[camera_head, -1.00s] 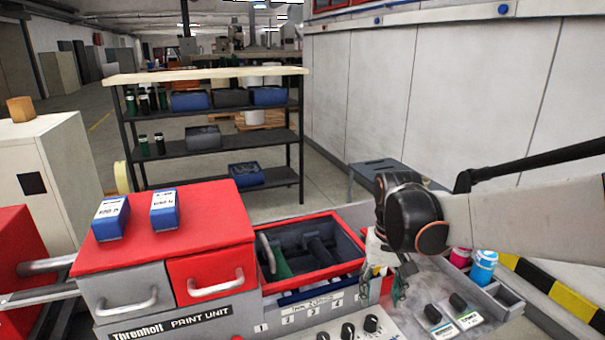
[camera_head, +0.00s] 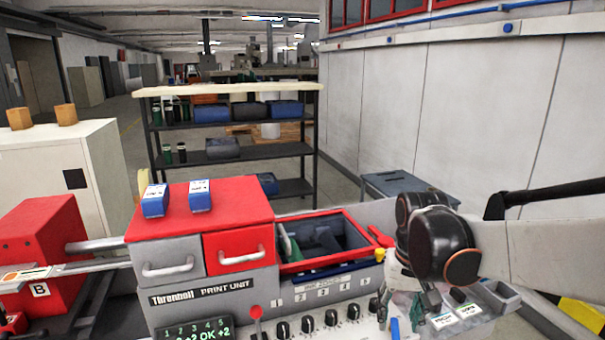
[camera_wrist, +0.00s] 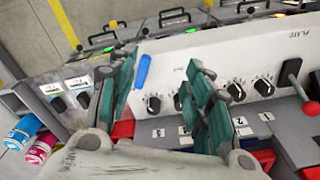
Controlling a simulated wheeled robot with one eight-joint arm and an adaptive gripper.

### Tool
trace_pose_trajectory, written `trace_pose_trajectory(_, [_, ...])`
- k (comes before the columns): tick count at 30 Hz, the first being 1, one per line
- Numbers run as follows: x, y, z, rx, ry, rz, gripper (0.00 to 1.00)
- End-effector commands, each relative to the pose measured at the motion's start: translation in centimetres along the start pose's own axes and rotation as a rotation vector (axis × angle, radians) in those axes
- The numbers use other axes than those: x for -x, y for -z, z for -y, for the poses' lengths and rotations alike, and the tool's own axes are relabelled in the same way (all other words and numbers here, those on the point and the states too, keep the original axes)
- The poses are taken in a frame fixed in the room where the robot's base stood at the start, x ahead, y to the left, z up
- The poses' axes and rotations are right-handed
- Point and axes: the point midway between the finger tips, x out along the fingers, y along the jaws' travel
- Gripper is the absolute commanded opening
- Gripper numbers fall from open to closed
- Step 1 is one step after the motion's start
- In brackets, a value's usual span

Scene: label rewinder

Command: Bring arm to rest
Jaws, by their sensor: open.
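My gripper (camera_head: 408,300) hangs at the right of the print unit, over the right end of the knob panel (camera_head: 365,326). In the wrist view my gripper (camera_wrist: 168,95) shows two green fingers spread apart with nothing between them. My arm reaches in from the right edge of the head view. The print unit (camera_head: 215,290) is grey with a red top and two drawers, both shut. Beside it is a red-rimmed open bin (camera_head: 325,262) with dark and green items inside.
A red lever (camera_head: 256,318) rises by the panel. A shelf rack (camera_head: 235,150) and a grey stool (camera_head: 400,185) are behind.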

Motion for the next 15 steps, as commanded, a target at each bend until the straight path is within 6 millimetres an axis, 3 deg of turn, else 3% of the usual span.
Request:
trace_pose_trajectory(8, [-0.4,-2.1,-0.3,0.019,0.01,-0.078,0.46])
trace_pose_trajectory(15, [-1.5,-5.5,-0.8,0.047,0.022,-0.201,0.46])
